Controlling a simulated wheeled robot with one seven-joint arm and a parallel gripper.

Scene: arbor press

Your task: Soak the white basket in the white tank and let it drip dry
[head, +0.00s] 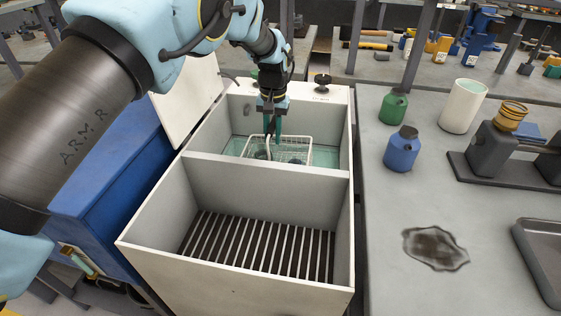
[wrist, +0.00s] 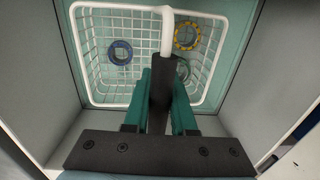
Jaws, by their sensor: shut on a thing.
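The white basket (head: 292,148) is in the far compartment of the white tank (head: 235,171), at the level of the greenish liquid (head: 325,156). In the wrist view the white wire basket (wrist: 90,60) holds a blue ring (wrist: 120,52), a yellow ring (wrist: 187,37) and a clear or grey round part (wrist: 183,70). My gripper (head: 273,135) reaches down into that compartment. In the wrist view my gripper (wrist: 162,85) is shut on the basket's upright white handle (wrist: 167,30). How deep the basket sits in the liquid is hard to tell.
A divider separates the far compartment from the near one, which has a slatted rack (head: 262,247) and is empty. The tank's lid (head: 190,95) stands open at left. A bench at right holds a green bottle (head: 393,106), a blue bottle (head: 402,149) and a white cylinder (head: 462,106).

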